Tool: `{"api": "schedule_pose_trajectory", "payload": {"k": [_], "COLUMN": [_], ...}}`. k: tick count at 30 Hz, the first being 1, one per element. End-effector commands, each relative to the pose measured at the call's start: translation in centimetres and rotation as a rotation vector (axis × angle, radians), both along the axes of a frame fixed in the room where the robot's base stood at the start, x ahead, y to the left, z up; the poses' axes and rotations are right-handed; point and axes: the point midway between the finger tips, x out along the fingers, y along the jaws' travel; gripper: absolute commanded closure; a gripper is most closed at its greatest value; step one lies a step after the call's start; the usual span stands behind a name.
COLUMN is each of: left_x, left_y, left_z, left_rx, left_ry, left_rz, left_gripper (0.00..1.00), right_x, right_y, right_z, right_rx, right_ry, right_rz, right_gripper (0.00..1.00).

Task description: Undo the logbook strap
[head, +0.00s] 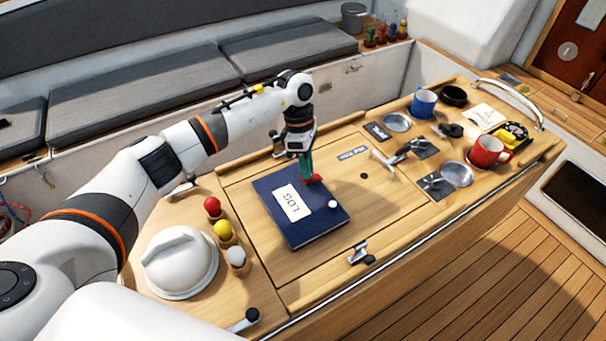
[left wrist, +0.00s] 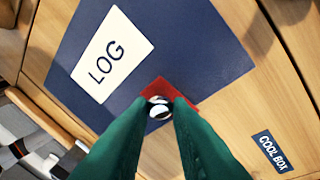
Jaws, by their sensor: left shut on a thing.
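The navy logbook (head: 274,218) lies closed on the wooden cockpit table, with a white LOG label (head: 292,203). It fills much of the left wrist view (left wrist: 190,45). A red strap piece (head: 313,180) shows at the book's far edge and as a red patch (left wrist: 178,90) in the left wrist view. A small white stud (head: 332,204) sits on the cover near its right edge. My left gripper (head: 307,178), with green fingers, is shut on the red strap at that edge. Round silver parts show between its fingertips (left wrist: 159,106). The fingers hide part of the strap. My right gripper is not in view.
A white domed winch-like fitting (head: 180,262) and red, yellow and white knobs (head: 223,231) stand left of the book. A metal latch (head: 358,253) is in front. Metal handles (head: 405,152), a blue mug (head: 423,103) and a red mug (head: 487,152) are to the right.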

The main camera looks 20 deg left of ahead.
Motion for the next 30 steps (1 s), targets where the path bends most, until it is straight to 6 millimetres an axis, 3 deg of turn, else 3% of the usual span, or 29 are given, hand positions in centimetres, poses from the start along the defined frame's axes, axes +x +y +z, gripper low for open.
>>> {"api": "schedule_pose_trajectory", "payload": {"k": [3,12,30], "left_x": [0.7,1.5,1.7], "left_y": [-0.5,-1.1,-1.3], "left_z": [-0.1,0.5,1.0], "left_rx": [0.054,0.158,0.203], "left_ry": [0.063,0.202,0.264], "left_rz": [0.001,0.003,0.0], "left_gripper": [1.0,1.0,1.0], "right_x": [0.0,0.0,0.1], "right_y": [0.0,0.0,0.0], "right_z": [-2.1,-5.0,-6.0], "right_rx": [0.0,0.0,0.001], "right_ry": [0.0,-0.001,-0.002], "right_rz": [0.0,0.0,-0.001], "right_gripper": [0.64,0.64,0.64]}}
